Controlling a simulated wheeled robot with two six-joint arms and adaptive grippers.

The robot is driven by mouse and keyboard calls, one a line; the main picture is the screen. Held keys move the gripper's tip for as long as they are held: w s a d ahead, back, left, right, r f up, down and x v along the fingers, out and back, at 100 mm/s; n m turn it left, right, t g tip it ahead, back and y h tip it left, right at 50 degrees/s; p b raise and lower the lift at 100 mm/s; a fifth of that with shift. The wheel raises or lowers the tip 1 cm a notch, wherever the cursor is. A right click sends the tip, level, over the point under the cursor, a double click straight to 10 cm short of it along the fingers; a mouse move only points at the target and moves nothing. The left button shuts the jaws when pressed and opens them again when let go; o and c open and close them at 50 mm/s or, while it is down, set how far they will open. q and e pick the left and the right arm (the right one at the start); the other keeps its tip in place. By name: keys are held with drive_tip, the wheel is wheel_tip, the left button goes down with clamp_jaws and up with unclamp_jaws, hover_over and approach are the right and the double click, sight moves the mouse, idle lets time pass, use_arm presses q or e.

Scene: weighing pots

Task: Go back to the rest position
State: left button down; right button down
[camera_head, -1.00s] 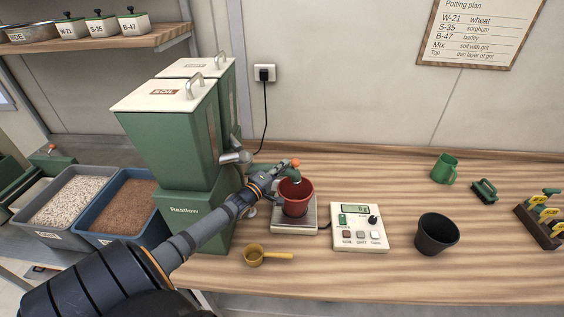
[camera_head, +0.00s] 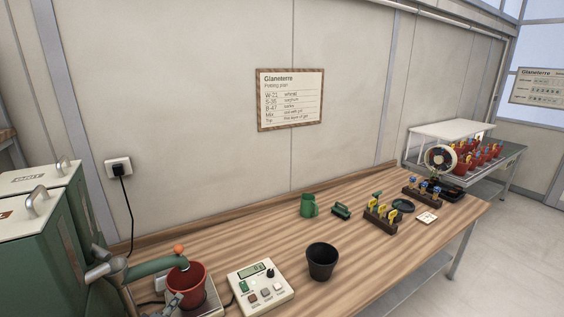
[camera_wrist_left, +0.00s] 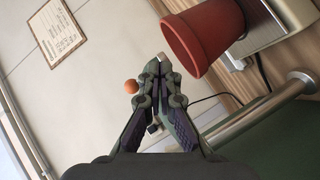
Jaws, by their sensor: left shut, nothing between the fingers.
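My left gripper (camera_head: 175,301) shows only in part at the bottom left of the head view, beside the red pot (camera_head: 187,283). In the left wrist view the fingers (camera_wrist_left: 160,64) are closed together at the tips and hold nothing. The red pot (camera_wrist_left: 203,32) is just beyond and to the right of them there. It stands on the scale (camera_head: 207,302). The orange knob (camera_head: 179,249) of the green dispenser's lever is close by, and it also shows left of the fingers (camera_wrist_left: 131,86). My right gripper is not in view.
A control box (camera_head: 259,287) with a display sits right of the scale, with a black pot (camera_head: 322,261) beyond it. Green bins (camera_head: 50,245) crowd the left.

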use_arm(q)
drive_tip(key=s+d+f+m+g, duration=0.4)
drive_tip(key=s+d+m+g, duration=0.25)
drive_tip(key=s+d, duration=0.35)
drive_tip(key=s+r+m+g+y, duration=0.1)
drive_tip(key=s+m+g, duration=0.15)
drive_tip(key=s, duration=0.55)
drive_tip(key=s+r+m+g, duration=0.2)
drive_tip(key=s+m, duration=0.1)
drive_tip(key=s, duration=0.4)
wheel_tip(320, 180, down, 29)
drive_tip(key=s+a+g+b, duration=0.1)
drive_tip(key=s+a+b, duration=0.1)
drive_tip(key=s+a+f+g+b, duration=0.1)
drive_tip(key=s+f+b, duration=0.1)
drive_tip(key=s+f, duration=1.6)
drive_tip(key=shift+s+a+f+g, duration=0.25)
drive_tip(key=shift+s+a+g, duration=0.05)
drive_tip(key=shift+s, duration=0.25)
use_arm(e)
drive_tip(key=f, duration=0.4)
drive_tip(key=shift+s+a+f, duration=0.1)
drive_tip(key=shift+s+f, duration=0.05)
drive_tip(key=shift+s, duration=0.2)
